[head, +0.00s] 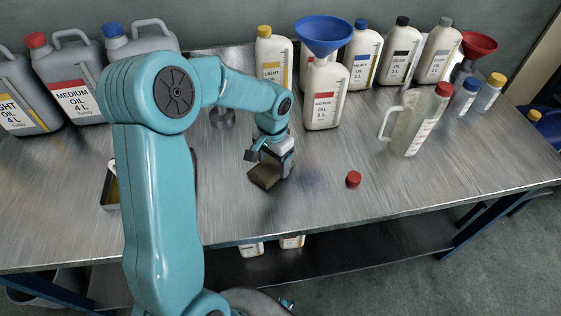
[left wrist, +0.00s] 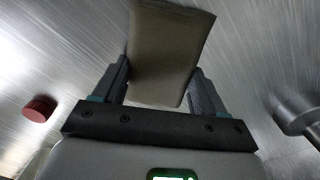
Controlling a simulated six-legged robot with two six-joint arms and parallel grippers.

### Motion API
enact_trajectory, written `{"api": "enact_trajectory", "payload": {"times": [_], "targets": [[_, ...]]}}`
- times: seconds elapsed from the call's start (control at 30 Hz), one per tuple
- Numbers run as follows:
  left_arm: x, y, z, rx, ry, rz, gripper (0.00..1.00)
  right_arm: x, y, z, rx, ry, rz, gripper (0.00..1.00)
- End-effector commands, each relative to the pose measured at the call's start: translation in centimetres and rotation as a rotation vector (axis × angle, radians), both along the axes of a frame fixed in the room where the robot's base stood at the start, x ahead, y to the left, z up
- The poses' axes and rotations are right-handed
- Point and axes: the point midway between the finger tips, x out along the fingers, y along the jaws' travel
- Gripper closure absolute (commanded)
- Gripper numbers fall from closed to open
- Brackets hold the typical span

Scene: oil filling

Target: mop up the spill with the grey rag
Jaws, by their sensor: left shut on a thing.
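The rag (head: 264,175), a folded brownish-grey pad, is at the middle of the metal bench. It also shows in the left wrist view (left wrist: 170,50). My left gripper (head: 270,158) is shut on it from above, with a finger on each side of the rag. The rag is at or just above the bench top; I cannot tell if it touches. A faint bluish smear (head: 313,182) shows on the metal just right of the rag; its edges are unclear. My right gripper is not in view.
A red cap (head: 353,179) lies right of the rag. Behind stand a red-label oil bottle (head: 323,98) with a blue funnel (head: 324,34) and other bottles. A clear jug (head: 412,125) stands at right. A tray (head: 110,195) is partly hidden behind my left arm. The front right bench is clear.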

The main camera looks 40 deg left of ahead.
Motion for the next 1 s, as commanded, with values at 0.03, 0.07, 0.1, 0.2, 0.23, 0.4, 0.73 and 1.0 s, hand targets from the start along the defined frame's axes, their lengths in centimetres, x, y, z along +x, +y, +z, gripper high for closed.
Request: {"api": "enact_trajectory", "payload": {"times": [0.03,0.07,0.1,0.2,0.23,0.4,0.73,1.0], "targets": [[0.0,0.0,0.0,0.0,0.0,0.0,0.53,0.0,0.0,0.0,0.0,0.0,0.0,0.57],[0.0,0.0,0.0,0.0,0.0,0.0,0.53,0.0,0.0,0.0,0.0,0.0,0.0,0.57],[0.0,0.0,0.0,0.0,0.0,0.0,0.53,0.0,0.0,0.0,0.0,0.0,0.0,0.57],[0.0,0.0,0.2,0.0,-0.001,0.0,0.53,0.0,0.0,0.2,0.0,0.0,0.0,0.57],[0.0,0.0,0.4,0.0,-0.001,0.0,0.53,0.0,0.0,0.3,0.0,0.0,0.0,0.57],[0.1,0.0,2.5,0.001,-0.001,-0.001,0.53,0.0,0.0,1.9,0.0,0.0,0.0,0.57],[0.1,0.0,6.8,0.001,-0.001,-0.001,0.53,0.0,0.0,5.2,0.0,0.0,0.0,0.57],[0.0,0.0,7.0,0.0,0.0,0.0,0.53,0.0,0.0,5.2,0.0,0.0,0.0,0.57]]}}
